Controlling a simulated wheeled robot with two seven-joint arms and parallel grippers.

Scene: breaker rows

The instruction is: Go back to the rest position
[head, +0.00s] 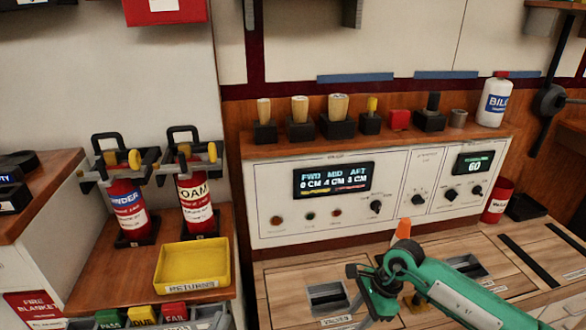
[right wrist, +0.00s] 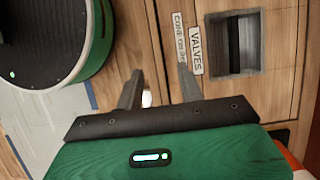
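A green arm of mine crosses the lower right of the head view over the wooden worktop. My right gripper (right wrist: 158,84) is open in the right wrist view. Its two dark fingers stand apart with no object held between them. A square recess (right wrist: 235,43) and the VALVES label (right wrist: 196,50) lie to the right of the fingers.
The instrument panel (head: 290,218) stands behind the worktop (head: 285,275). Wooden-handled blocks, a red block and a white BILGE bottle (head: 494,102) line its shelf. At left are two red extinguishers (head: 127,207) (head: 195,202) and a yellow RETURNS tray (head: 190,284). A red container (head: 496,206) stands at right.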

